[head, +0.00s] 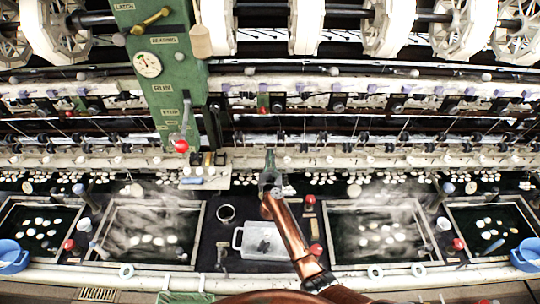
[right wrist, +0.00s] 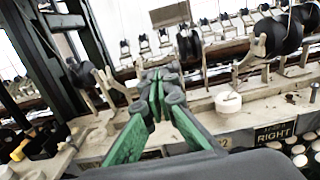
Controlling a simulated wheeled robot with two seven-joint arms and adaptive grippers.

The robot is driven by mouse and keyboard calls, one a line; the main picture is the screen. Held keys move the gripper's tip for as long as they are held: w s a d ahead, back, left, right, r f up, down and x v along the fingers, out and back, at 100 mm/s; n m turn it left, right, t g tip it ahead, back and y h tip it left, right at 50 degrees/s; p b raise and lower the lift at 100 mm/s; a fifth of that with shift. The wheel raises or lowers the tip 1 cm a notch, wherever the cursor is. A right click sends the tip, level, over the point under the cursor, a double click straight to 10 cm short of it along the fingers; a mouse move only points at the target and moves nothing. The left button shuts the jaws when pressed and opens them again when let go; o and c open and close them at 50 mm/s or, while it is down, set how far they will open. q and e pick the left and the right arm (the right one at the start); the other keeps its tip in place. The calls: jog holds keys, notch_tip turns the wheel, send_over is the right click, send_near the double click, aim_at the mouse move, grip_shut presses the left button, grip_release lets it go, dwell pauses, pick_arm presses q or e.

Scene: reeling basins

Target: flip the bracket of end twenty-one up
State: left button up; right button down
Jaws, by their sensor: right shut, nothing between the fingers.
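My right gripper (head: 270,160) is shut and empty, over the pale rail (head: 345,161) at the middle of the head view. In the right wrist view its green-sided fingers (right wrist: 160,90) are together, in front of a row of small brackets with dark rollers. One pale bracket (right wrist: 112,84) stands just left of the fingertips, and another (right wrist: 246,58) stands to the right. I cannot tell which bracket is end twenty-one, nor whether the fingers touch one; the fingers hide part of the row. My left gripper is not in view.
A green control post (head: 172,80) with a gauge and a red-knobbed lever stands left of the gripper. Water basins (head: 375,203) with white cocoons lie below. A white round piece (right wrist: 228,102) sits on the ledge beside a plate reading RIGHT (right wrist: 276,133). A white tray (head: 240,238) is near the arm.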

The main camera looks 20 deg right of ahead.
jog(key=shift+w+d+r+p, duration=0.2)
jog(key=shift+w+r+p, duration=0.35)
jog(key=shift+w+r, duration=0.4)
jog(key=shift+w+d+r+p, duration=0.2)
jog(key=shift+w+r+p, duration=0.4)
jog(key=shift+r, duration=0.55)
jog(key=shift+w+d+r, duration=0.25)
jog(key=shift+w+r, duration=0.2)
jog(key=shift+w, duration=0.25)
